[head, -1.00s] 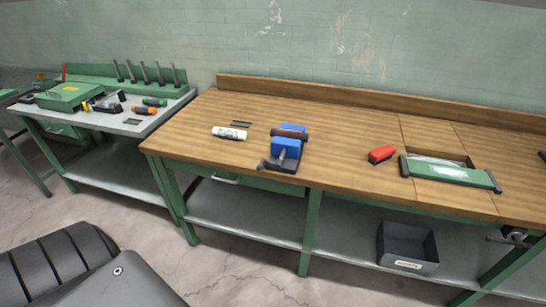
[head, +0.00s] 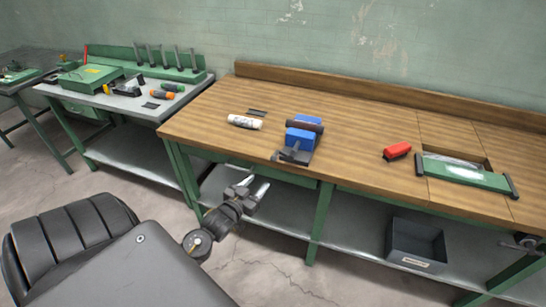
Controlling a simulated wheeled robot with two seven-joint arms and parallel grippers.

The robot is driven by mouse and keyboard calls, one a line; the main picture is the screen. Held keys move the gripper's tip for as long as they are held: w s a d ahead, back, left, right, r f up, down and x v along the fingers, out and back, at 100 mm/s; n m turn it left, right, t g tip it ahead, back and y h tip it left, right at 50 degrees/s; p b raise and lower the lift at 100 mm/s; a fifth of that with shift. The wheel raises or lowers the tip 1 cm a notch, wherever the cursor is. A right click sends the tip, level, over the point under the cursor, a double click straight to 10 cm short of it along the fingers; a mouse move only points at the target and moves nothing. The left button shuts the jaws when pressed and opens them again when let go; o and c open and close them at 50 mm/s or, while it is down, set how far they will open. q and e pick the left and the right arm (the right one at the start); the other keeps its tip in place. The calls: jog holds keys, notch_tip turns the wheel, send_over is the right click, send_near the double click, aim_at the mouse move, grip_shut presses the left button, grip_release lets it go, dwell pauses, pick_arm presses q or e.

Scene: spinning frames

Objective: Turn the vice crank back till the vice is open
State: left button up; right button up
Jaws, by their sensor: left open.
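A blue vice (head: 302,138) stands near the front edge of the wooden workbench, left of its middle. A dark crank (head: 285,155) shows at its front, at the bench edge. The gap between the vice jaws is too small to make out. My left gripper (head: 253,192) is open and empty, in front of the bench and below the vice, with its fingers pointing up and to the right. It is apart from the crank.
A white bottle (head: 245,122) lies left of the vice, with small dark flat pieces (head: 257,112) behind it. A red object (head: 397,151) and a green frame (head: 466,174) lie to the right. A grey bin (head: 416,245) sits on the lower shelf. The bench top (head: 350,150) between vice and red object is clear.

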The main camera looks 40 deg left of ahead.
aim_at(271, 160)
pick_arm(q)
jog(key=shift+t, duration=0.4)
jog(key=w+r+p, duration=0.1)
jog(key=w, duration=0.2)
jog(key=w+a+r, duration=0.1)
jog(key=w, duration=0.2)
jog(key=w+r+p, duration=0.1)
jog(key=w+r, duration=0.1)
jog(key=w, duration=0.2)
jog(key=shift+a+p, duration=0.25)
jog(key=shift+p, duration=0.05)
jog(key=shift+w+f, duration=0.15)
jog(key=shift+w, duration=0.35)
pick_arm(e)
jog(key=r, duration=0.1)
jog(key=s+r, duration=0.1)
jog(key=shift+s+r, duration=0.2)
jog(key=shift+r, duration=0.2)
